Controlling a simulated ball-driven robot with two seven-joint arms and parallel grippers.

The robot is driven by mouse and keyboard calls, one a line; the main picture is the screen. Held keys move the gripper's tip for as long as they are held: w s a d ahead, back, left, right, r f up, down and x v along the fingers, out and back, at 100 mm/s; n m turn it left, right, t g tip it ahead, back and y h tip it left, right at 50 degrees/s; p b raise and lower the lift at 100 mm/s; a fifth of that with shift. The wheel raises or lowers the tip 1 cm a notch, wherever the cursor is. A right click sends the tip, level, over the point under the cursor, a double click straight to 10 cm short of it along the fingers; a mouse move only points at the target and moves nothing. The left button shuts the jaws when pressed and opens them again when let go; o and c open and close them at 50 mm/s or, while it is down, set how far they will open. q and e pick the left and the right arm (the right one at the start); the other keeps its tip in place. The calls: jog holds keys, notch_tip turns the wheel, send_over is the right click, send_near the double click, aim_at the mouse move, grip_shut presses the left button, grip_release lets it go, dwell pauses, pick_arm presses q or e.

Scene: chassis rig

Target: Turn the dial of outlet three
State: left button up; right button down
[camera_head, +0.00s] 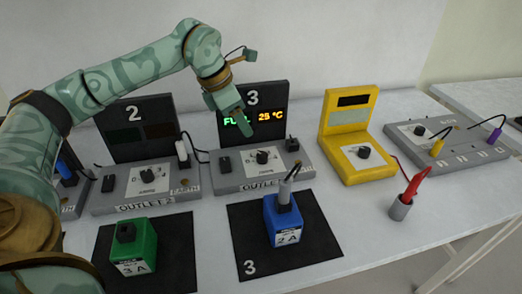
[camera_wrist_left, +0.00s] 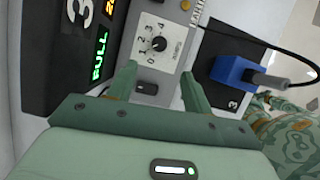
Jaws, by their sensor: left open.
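Outlet three (camera_head: 245,181) is a grey base with a black upright panel marked 3, showing a green FULL and an orange 25 °C. Its black dial (camera_head: 262,157) sits on a white scale plate in the middle of the base. In the left wrist view the dial (camera_wrist_left: 159,44) lies ahead of the fingertips, on a scale from 0 to 4. I cannot tell its exact setting. My left gripper (camera_head: 243,128) is open and empty, above the base and in front of the panel. In the left wrist view its fingers (camera_wrist_left: 159,68) are spread, apart from the dial. My right gripper is not seen.
A blue 2 A block (camera_head: 283,222) with a grey plug on top stands on a black mat (camera_head: 310,254). Outlet 2 (camera_head: 120,199) is at left, with a green 3 A block (camera_head: 133,248) before it. A yellow device (camera_head: 359,172) stands at right. A black switch (camera_head: 225,164) is beside the dial.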

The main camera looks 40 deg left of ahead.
aim_at(262, 154)
pick_arm(q)
jog(key=b+x, duration=0.3)
jog(key=x, duration=0.8)
jog(key=shift+f, duration=0.4)
jog(key=shift+w+d+f+b, duration=0.15)
jog(key=shift+f+b, duration=0.2)
jog(key=shift+r, duration=0.1)
jog(key=c, duration=1)
